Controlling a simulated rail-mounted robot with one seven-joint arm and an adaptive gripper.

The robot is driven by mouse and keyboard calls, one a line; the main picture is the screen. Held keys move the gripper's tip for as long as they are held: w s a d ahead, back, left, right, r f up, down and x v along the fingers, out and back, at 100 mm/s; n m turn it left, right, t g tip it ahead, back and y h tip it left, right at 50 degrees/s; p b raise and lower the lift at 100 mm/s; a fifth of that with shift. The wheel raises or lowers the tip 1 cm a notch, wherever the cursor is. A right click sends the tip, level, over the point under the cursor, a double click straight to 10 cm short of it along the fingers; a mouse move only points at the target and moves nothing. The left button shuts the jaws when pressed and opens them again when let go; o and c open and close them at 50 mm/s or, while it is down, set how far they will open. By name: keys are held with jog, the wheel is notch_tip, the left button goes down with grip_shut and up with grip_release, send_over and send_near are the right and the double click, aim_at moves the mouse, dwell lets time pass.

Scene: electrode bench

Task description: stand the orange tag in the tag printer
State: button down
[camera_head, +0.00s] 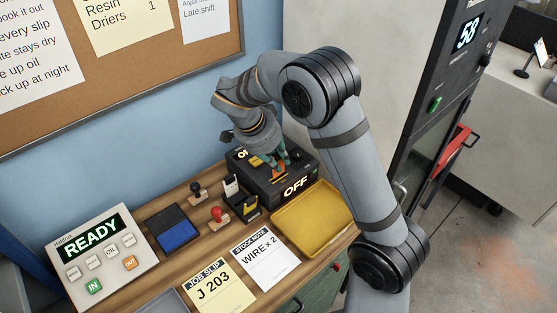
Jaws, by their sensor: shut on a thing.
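My gripper (280,160) points down over the black box marked OFF (298,188) at the back right of the bench. Its teal fingers are shut on a small orange piece, which looks like the orange tag (278,172). The tag's lower end is at or just above the box top; I cannot tell whether it touches. The fingers and wrist hide part of the box top.
A yellow tray (312,222) lies in front of the box. To the left are a red-knobbed stamp (217,214), a dark-knobbed stamp (196,190), a blue ink pad (178,236) and a READY panel (100,254). Paper slips (222,288) lie at the front.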

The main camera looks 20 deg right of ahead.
jog(key=shift+f+b, duration=1.8)
jog(key=shift+b, duration=0.65)
dwell(0.5)
jog(key=c, duration=1.6)
grip_release()
jog(key=v, duration=1.2)
jog(key=shift+d, duration=0.1)
jog(key=x, duration=1.1)
jog(key=shift+f, duration=0.2)
